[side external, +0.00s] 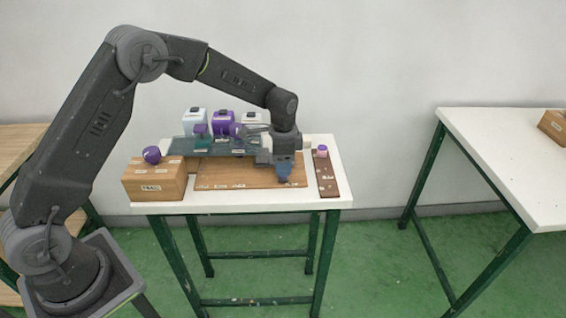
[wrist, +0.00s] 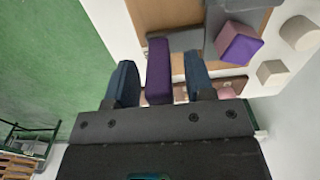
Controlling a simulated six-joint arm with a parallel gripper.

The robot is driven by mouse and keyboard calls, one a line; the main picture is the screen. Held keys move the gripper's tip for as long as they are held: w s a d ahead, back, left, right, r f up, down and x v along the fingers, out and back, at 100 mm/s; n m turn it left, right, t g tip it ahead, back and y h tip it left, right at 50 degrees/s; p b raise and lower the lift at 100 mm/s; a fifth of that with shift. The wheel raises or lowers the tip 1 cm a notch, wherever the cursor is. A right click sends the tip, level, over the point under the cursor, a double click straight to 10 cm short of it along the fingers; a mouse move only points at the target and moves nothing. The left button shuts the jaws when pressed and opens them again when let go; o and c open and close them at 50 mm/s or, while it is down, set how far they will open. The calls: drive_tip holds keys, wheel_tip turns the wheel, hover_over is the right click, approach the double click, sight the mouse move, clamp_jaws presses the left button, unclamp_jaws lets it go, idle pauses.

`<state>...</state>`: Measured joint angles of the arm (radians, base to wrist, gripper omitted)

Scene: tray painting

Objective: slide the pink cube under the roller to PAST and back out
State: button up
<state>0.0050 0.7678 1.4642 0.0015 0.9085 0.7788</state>
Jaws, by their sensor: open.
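My gripper (side external: 283,178) is low over the right end of the brown board (side external: 225,176) in the side view, fingers down. In the wrist view its two blue fingers (wrist: 160,84) are apart, with a purple block (wrist: 158,65) between them and a gap on each side. I cannot tell whether this block is the pink cube; the side view does not show it clearly. Another block with a pinkish top and purple side (wrist: 240,45) is right of the fingers in the wrist view. The roller is not clearly identifiable. Labels, including any PAST mark, are unreadable.
A dark glassy rail (side external: 180,148) runs behind the board. Several white and purple containers (side external: 222,122) stand behind it. A wooden box (side external: 150,184) with a purple ball (side external: 152,155) is at left. A brown strip (side external: 328,184) with a small pink-topped item (side external: 321,151) is at right.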

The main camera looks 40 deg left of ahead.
drive_tip(key=shift+f, duration=0.2)
clamp_jaws()
idle(0.4)
